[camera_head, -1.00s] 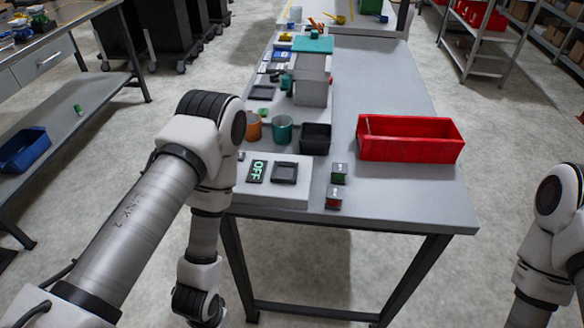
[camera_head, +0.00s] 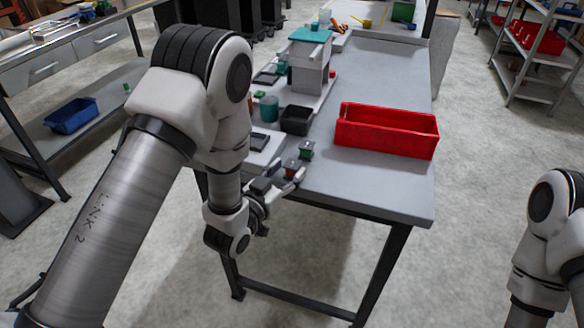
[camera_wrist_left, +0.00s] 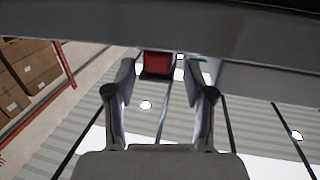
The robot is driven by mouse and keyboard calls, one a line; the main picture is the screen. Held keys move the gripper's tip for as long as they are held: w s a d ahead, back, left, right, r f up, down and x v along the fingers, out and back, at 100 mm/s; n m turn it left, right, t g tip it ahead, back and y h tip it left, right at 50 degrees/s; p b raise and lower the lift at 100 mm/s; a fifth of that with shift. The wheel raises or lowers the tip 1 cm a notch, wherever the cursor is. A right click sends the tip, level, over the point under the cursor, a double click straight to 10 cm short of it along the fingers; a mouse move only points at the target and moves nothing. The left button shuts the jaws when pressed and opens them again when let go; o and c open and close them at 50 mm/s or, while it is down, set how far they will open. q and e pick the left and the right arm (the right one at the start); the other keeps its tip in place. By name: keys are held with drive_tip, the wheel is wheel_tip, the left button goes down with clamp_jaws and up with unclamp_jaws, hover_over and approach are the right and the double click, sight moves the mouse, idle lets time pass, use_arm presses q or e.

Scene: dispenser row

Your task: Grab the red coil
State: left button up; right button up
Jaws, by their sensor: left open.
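The red coil (camera_head: 291,170), a small dark block with a red face, sits at the near edge of the table. In the left wrist view its red face (camera_wrist_left: 157,63) appears between the fingertips, towards their far end. My left gripper (camera_head: 279,183) is open at that edge, close to the coil. Its two fingers (camera_wrist_left: 159,78) stand apart with nothing gripped; whether they touch the coil I cannot tell. Only part of my right arm shows at the right edge of the head view; its gripper is out of the picture.
A similar green block (camera_head: 306,150) stands just behind the red coil. A red bin (camera_head: 386,143) is to the right on the table (camera_head: 360,185), and a black box (camera_head: 296,119) is farther back. The table's front right is clear.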

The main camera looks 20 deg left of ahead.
use_arm(q)
drive_tip(key=x, duration=0.2)
drive_tip(key=shift+w+d+f, duration=0.1)
drive_tip(key=shift+w+d, duration=0.1)
drive_tip(key=shift+w, duration=0.2)
drive_tip(key=shift+a, duration=0.1)
drive_tip(key=shift+c, duration=1.4)
clamp_jaws()
use_arm(e)
drive_tip(key=shift+r, duration=0.3)
